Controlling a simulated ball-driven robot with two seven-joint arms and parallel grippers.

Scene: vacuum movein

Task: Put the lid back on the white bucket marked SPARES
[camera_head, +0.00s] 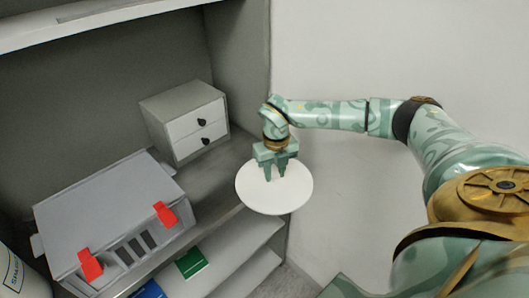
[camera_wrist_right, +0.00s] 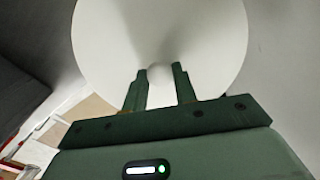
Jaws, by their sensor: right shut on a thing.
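A round white lid (camera_head: 270,198) hangs level in front of the shelf unit's right end in the head view. My right gripper (camera_head: 275,176) is above the lid, fingers pointing down, shut on it near its middle. My left gripper is not in view.
A grey case (camera_head: 110,215) with red latches stands on the shelf beside the bucket. A small two-drawer box (camera_head: 188,122) with dark knobs is behind it. Green (camera_head: 191,262) and blue (camera_head: 148,290) items lie on a lower shelf. A pale wall is at the right.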

